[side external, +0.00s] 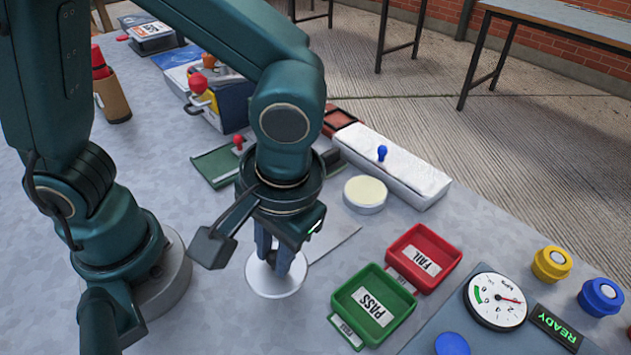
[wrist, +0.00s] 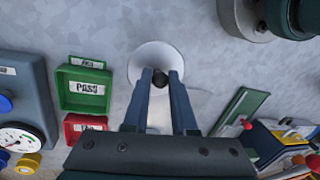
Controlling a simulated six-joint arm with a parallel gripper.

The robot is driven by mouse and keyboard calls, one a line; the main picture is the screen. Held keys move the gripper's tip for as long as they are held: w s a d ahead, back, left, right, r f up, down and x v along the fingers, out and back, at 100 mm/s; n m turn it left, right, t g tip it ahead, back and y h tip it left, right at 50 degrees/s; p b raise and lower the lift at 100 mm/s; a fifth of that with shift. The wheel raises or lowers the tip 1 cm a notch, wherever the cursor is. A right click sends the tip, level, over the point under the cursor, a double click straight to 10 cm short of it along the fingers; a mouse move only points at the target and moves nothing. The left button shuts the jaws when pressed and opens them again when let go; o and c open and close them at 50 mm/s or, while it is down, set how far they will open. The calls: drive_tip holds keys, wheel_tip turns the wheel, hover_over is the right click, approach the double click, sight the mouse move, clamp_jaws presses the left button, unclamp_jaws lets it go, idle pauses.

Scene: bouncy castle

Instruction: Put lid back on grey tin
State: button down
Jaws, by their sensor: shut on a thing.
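A round white lid (side external: 262,284) with a dark knob lies under my gripper (side external: 279,268). In the wrist view the white lid (wrist: 148,58) shows past the fingertips, and its dark knob (wrist: 160,77) sits between the two fingers. My gripper (wrist: 160,76) is shut on the knob. I cannot tell whether the lid touches the table. A low round pale tin (side external: 365,195) with a cream top stands up and right of the lid, apart from it. It looks like the grey tin. I do not make it out in the wrist view.
A green PASS tray (side external: 338,304) and a red FAIL tray (side external: 447,243) stand right of the lid. A gauge (side external: 497,300) on a grey panel is farther right. A long white box (side external: 392,165) with a blue knob lies behind the tin. A green stand (side external: 212,166) is behind my gripper.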

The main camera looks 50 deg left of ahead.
drive_tip(key=w+a+r, duration=0.3)
drive_tip(key=a+r, duration=0.2)
drive_tip(key=a, duration=0.3)
drive_tip(key=w+d+r+m+t, duration=0.2)
drive_tip(key=w+d+m, duration=0.1)
drive_tip(key=w+m, duration=0.9)
drive_tip(key=w+f+m+h, duration=0.2)
drive_tip(key=w+f+m, duration=0.1)
drive_tip(key=w+m, duration=0.3)
drive_tip(key=shift+n+t, duration=0.3)
drive_tip(key=shift+n, duration=0.1)
drive_tip(key=shift+w+a+f, duration=0.1)
drive_tip(key=shift+w+f, duration=0.05)
drive_tip(key=shift+f, duration=1)
drive_tip(key=shift+w+a+f, duration=0.1)
drive_tip(key=shift+w+f, duration=0.1)
drive_tip(key=shift+f, duration=1)
drive_tip(key=shift+w+f, duration=0.15)
drive_tip(key=shift+f, duration=1)
drive_tip(key=shift+f, duration=0.15)
drive_tip(key=shift+c, duration=0.8)
unclamp_jaws()
